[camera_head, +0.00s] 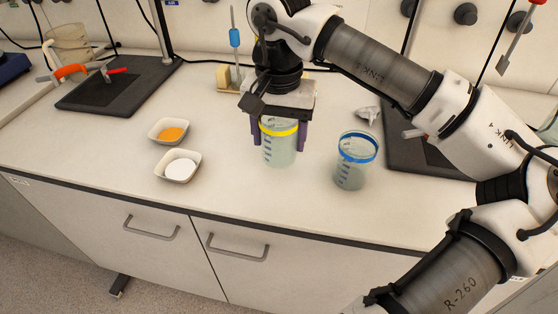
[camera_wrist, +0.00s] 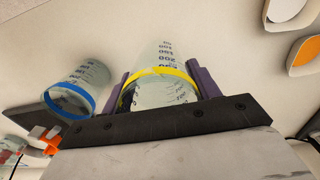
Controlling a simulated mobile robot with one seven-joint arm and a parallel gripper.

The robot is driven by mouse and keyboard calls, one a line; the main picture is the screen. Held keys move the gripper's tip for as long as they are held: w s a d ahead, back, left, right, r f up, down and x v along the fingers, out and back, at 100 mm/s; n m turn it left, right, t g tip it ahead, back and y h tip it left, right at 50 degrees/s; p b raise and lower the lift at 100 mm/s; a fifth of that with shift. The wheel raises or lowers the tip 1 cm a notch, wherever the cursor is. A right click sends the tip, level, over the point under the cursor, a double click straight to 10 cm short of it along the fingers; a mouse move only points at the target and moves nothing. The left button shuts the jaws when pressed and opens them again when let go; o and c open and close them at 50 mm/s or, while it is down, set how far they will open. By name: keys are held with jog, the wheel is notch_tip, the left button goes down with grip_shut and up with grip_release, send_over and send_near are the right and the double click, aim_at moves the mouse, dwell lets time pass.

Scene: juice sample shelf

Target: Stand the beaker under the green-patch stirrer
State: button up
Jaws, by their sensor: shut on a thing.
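My gripper (camera_head: 282,137) is shut on a clear graduated beaker with a yellow band (camera_head: 280,152), its purple fingers on either side of the walls. The beaker looks upright; whether its base touches the bench I cannot tell. In the wrist view the yellow-banded beaker (camera_wrist: 158,92) sits between the fingers. A second beaker, with a blue band (camera_head: 355,163), stands on the bench to the right, apart from my gripper; it also shows in the wrist view (camera_wrist: 80,88). I cannot make out a green-patch stirrer for certain; a small green thing (camera_head: 549,130) shows at the right edge.
Dark stand bases lie at back left (camera_head: 118,88) and right (camera_head: 405,150), the right one partly behind my arm. Two small dishes, with orange powder (camera_head: 170,131) and white powder (camera_head: 180,167), sit left of the held beaker. A sponge-coloured holder (camera_head: 224,78) stands behind. The front bench is clear.

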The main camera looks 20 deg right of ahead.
aim_at(279, 153)
jog(key=shift+f+b, duration=1.35)
jog(key=shift+f, duration=0.85)
jog(key=shift+f, duration=0.2)
jog(key=o, duration=1.2)
jog(key=shift+r, duration=0.1)
notch_tip(279, 153, up, 12)
jog(key=shift+r, duration=0.1)
